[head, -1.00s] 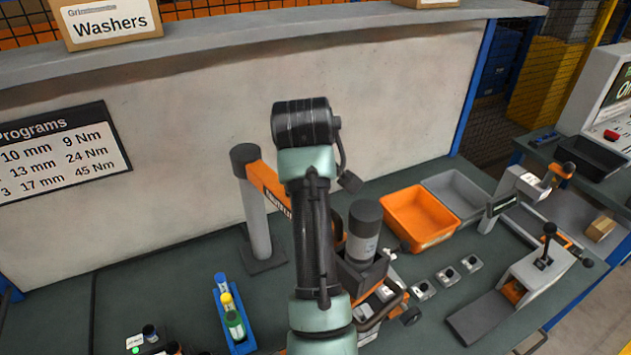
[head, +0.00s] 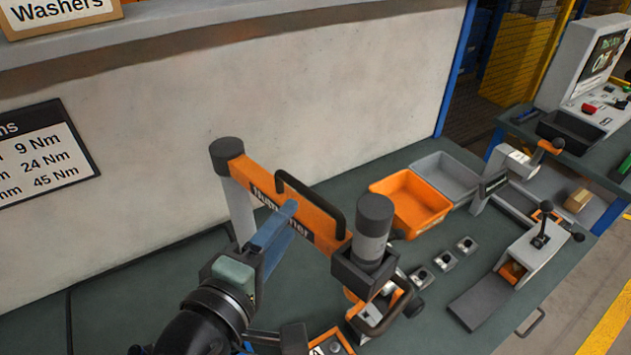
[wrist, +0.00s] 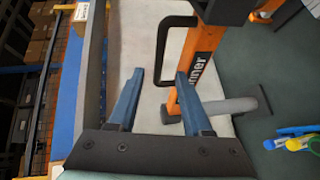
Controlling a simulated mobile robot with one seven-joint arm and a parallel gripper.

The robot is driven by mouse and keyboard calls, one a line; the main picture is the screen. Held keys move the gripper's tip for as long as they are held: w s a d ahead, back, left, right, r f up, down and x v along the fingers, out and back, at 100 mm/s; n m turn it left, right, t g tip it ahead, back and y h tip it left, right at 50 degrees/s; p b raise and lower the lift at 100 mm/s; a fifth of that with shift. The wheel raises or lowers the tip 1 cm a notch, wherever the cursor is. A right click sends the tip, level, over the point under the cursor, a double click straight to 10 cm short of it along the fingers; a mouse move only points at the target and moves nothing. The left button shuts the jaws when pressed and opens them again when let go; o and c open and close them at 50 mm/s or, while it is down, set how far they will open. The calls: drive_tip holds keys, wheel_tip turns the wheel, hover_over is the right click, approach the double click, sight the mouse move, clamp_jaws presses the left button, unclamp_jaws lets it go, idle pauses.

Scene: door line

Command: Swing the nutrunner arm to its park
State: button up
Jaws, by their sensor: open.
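The nutrunner arm (head: 325,228) is an orange beam reaching right and toward me from a grey post (head: 240,205). A black looped handle (head: 312,192) stands on the beam. The dark nutrunner body (head: 372,225) is at the beam's free end, above a fixture (head: 378,312). My gripper (head: 284,218) has blue fingers that overlap the beam near the handle. In the wrist view my gripper (wrist: 160,74) is open and empty. The handle (wrist: 160,50) shows beyond the fingertips, roughly in line with their gap. The beam (wrist: 203,58) shows by the right finger. I cannot tell whether anything touches.
An orange bin (head: 412,203) and a grey bin (head: 445,178) stand right of the nutrunner. A lever unit (head: 520,270) is farther right. A wall panel (head: 250,100) closes the back. A program sign (head: 45,160) hangs at left. The bench's left part (head: 130,285) is mostly clear.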

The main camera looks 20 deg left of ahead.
sight(312, 192)
drive_tip(key=w+p, duration=0.1)
drive_tip(key=w, duration=0.3)
drive_tip(key=w+f, duration=0.1)
drive_tip(key=w, duration=0.3)
drive_tip(key=w+f+p, duration=0.1)
drive_tip(key=w, duration=0.3)
drive_tip(key=shift+d+f+p, duration=0.1)
drive_tip(key=shift+d+p, duration=0.2)
clamp_jaws()
idle(0.9)
